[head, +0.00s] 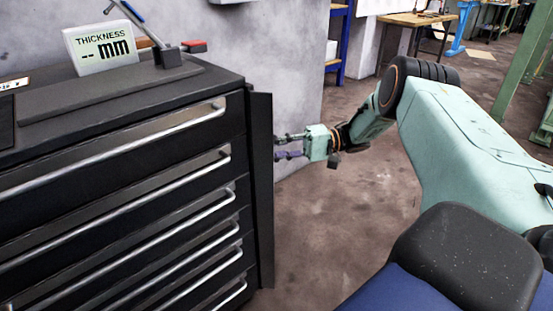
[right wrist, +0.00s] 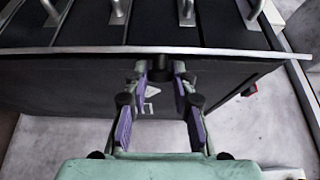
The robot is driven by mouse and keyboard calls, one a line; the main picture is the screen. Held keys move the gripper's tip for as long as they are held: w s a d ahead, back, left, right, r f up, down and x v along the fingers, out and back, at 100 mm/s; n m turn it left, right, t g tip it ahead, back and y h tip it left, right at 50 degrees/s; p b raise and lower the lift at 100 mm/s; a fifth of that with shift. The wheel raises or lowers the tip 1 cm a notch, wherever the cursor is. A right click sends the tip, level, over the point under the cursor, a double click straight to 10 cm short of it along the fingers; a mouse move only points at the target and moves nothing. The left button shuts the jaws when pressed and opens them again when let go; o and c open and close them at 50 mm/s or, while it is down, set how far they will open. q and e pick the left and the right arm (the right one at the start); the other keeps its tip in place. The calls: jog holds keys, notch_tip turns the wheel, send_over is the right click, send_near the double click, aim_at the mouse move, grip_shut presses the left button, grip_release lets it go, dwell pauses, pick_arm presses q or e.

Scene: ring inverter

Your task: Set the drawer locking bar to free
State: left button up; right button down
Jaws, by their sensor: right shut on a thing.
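The drawer locking bar (head: 261,190) is a tall dark upright strip at the right front edge of the black drawer cabinet (head: 120,170). In the right wrist view the bar (right wrist: 70,75) runs across the picture as a dark plate with a pale edge, the drawers beyond it. My right gripper (head: 280,147) reaches in from the right, at the bar's upper half. In the right wrist view its fingertips (right wrist: 160,70) are closed on a small dark part at the bar's edge; their exact contact is partly hidden. My left gripper is not in view.
The cabinet has several drawers with long metal handles (head: 140,145). A thickness gauge (head: 102,46) stands on its top. Open concrete floor (head: 315,220) lies right of the cabinet. A workbench (head: 413,20) and green posts stand farther back.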

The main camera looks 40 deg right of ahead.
jog(key=shift+w+f+n+g+y+b, duration=0.1)
jog(key=shift+w+n+g+y+b, duration=0.2)
jog(key=shift+n+g+b, duration=0.45)
jog(key=shift+w+n+g+y+b, duration=0.25)
jog(key=shift+n+g+b, duration=0.2)
jog(key=shift+g+b, duration=0.55)
jog(key=shift+w, duration=0.15)
jog(key=shift+n+g+b, duration=0.3)
jog(key=shift+g, duration=0.15)
jog(key=c, duration=1.1)
grip_release()
